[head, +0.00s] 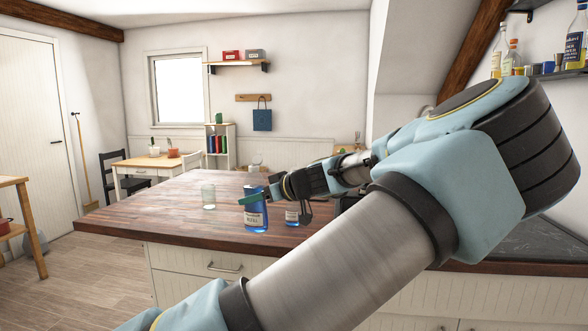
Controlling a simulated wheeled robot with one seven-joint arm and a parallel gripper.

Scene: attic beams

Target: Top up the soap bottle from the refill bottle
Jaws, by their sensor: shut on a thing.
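The blue refill bottle (256,221) has a pale label and stands upright over the wooden counter. My gripper (254,199) reaches in from the right and is shut on its upper part. A green strip crosses the bottle at the grip. I cannot tell whether its base touches the counter. A second, smaller-looking blue bottle with a pale label, apparently the soap bottle (292,217), stands just right of it. My gripper's dark body hides its top.
A clear glass (208,197) stands on the wooden counter (150,213), left of the refill bottle. The counter's left part is clear. A dark slab (520,243) lies at the right. More bottles stand on a wall shelf (560,74) at upper right.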

